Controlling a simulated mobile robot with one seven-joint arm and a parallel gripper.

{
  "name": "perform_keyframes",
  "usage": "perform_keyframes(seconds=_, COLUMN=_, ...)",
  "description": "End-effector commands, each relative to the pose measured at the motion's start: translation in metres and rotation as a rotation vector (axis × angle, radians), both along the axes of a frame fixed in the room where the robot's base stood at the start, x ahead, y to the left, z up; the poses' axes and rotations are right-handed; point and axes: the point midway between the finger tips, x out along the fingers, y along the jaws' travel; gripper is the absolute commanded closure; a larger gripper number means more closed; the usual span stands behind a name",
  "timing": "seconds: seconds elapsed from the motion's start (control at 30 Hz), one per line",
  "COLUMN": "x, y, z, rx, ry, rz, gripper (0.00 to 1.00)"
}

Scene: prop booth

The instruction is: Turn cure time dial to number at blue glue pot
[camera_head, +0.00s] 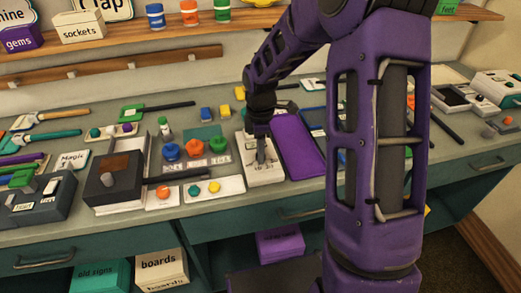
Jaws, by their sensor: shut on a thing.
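A blue glue pot (171,152) stands on the bench at the left end of a row of pots. An orange pot (194,148) and a green pot (217,144) stand to its right. Small white number cards (196,166) lie in front of the pots, too small to read. A white cure time dial box (265,177) lies right of the pots, with small marks on its face. My gripper (261,158) points down over this box and is shut on its dial. The jaws and arm hide most of the dial, so its setting cannot be read.
A purple panel (297,146) lies close to the right of the dial box. A dark device with a grey knob (107,180) stands at left. White pads with coloured buttons (212,189) lie near the front edge. A shelf (130,50) runs behind.

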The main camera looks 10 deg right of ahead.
Motion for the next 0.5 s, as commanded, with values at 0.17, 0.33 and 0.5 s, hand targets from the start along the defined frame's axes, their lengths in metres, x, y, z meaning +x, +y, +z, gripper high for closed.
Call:
perform_keyframes(seconds=0.17, x=0.0005, y=0.0000, z=0.0005, rx=0.000, ry=-0.001, rz=0.025, gripper=1.00)
perform_keyframes(seconds=0.33, x=0.0005, y=0.0001, z=0.0005, rx=0.000, ry=-0.001, rz=0.030, gripper=1.00)
perform_keyframes(seconds=0.5, x=0.0005, y=0.0001, z=0.0005, rx=0.000, ry=-0.002, rz=0.029, gripper=1.00)
